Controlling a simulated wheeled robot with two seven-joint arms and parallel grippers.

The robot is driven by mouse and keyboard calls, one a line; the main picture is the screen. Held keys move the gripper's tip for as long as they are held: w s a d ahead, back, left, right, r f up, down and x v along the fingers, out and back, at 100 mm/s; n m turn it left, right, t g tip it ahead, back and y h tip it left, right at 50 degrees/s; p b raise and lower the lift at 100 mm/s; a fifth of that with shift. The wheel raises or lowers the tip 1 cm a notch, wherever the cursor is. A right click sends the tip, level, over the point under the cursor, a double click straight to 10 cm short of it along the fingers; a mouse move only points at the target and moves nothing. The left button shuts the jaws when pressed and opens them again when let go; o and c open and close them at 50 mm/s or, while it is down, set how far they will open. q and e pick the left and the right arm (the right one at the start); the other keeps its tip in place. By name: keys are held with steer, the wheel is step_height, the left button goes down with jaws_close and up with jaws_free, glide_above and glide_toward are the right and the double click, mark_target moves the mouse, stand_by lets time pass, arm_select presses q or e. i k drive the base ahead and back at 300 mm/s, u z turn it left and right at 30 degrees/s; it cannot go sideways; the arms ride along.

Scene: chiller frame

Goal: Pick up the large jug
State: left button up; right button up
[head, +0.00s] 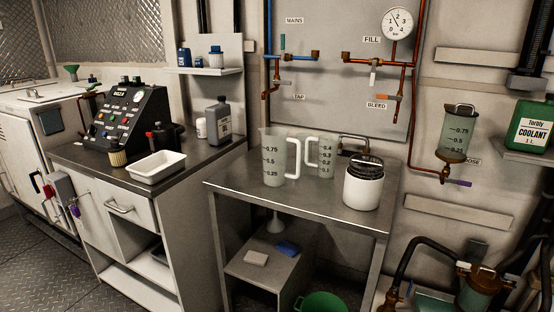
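The large jug (274,165) is clear, tall and upright on the metal table (225,183), toward its left rear. It has marks 0.25, 0.5 and 0.75, and its white handle (298,155) is on its right side. A smaller clear jug (326,158) with finer marks stands just right of it and farther back, its white handle turned left toward the large jug. The two handles are close together. Neither of my grippers shows in the head view.
A white tub (361,192) with a dark top stands right of the jugs. A bent tap spout (352,138) reaches over the table's back. The table's front left is clear. A counter at left holds a white tray (155,167) and a grey bottle (218,120).

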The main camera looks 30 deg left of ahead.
mark_target(275, 140)
steer(key=z, duration=0.5)
steer(key=i, duration=1.3)
steer(key=u, duration=2.7)
